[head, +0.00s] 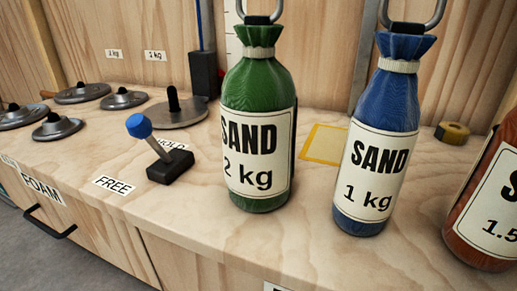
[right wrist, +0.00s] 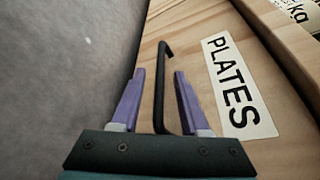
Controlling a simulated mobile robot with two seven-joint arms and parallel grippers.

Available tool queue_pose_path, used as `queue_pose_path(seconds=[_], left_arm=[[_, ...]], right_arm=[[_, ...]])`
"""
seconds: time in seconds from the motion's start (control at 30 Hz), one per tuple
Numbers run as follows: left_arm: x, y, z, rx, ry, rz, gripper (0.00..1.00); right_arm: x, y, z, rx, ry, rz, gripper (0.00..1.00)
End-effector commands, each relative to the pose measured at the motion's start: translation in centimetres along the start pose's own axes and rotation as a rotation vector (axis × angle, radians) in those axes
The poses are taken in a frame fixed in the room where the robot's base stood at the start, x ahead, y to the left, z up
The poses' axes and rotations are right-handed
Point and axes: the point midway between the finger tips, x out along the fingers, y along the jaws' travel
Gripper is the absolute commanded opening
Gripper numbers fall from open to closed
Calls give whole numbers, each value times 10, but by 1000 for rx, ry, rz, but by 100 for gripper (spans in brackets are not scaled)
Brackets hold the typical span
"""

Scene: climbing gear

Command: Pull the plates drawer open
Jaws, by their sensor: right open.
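The plates drawer front (right wrist: 190,40) is pale wood and fills the middle of the right wrist view, with a white PLATES label (right wrist: 231,86). Its black bar handle (right wrist: 160,95) stands out from the front. My right gripper (right wrist: 159,73) is open, with one purple finger on each side of the handle and visible gaps between. The drawer looks shut in the right wrist view. My left gripper is in neither view.
In the head view, green (head: 258,110), blue (head: 385,130) and orange (head: 490,215) sand bottles stand on the wooden bench top. A blue-knobbed lever (head: 155,145) and several metal discs (head: 82,92) are at left. A FOAM drawer handle (head: 48,224) shows below. Grey floor (right wrist: 60,70) lies beside the drawer.

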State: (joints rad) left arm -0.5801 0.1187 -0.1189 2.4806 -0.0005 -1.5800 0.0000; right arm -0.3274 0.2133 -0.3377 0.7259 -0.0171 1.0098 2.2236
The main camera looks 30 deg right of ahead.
Motion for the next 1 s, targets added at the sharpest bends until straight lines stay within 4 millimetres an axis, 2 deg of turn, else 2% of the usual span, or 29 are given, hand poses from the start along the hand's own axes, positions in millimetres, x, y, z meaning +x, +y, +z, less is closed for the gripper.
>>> queue_pose_path(seconds=[0.1, 0.2, 0.53, 0.93, 1.0], left_arm=[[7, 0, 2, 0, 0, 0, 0], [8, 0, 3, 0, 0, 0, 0], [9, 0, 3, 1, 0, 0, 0], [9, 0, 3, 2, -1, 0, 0], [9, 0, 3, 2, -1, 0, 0]], right_arm=[[19, 2, -1, 0, -1, -2, 45], [28, 1, -1, 1, 0, 0, 45], [33, 0, 0, 0, 1, 1, 45], [32, 0, 0, 0, 1, 1, 1], [32, 0, 0, -1, 1, 1, 0]])
